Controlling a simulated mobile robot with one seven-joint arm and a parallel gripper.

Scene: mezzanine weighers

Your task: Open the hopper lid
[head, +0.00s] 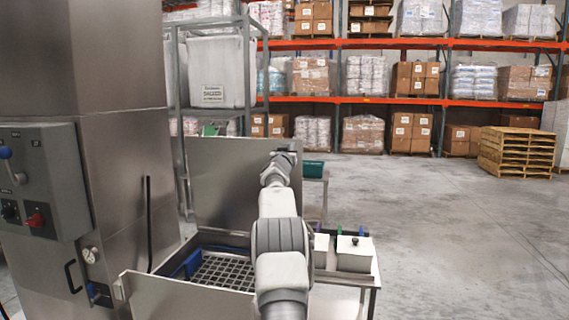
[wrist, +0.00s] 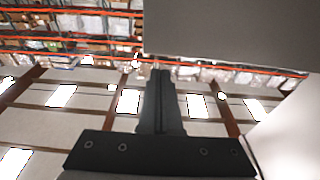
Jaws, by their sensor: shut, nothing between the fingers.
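The hopper lid (head: 232,185) is a flat steel panel. It stands upright at the back of the hopper (head: 185,298), and the opening in front of it is uncovered. A dark grate (head: 222,271) shows inside. My arm reaches over the opening. My gripper (head: 285,153) is by the lid's top right corner, mostly hidden by my wrist; I cannot tell whether it touches the lid. In the wrist view my gripper (wrist: 160,74) is shut and empty, pointing up towards racking and ceiling. A plain grey panel, probably the lid (wrist: 230,30), fills the upper right.
A steel column with a control box (head: 42,185) stands at the left. A small bench with lidded bins (head: 355,254) is close right of my arm. A rack with a white bulk container (head: 218,72) is behind. Open floor lies to the right, before stacked pallets (head: 516,150).

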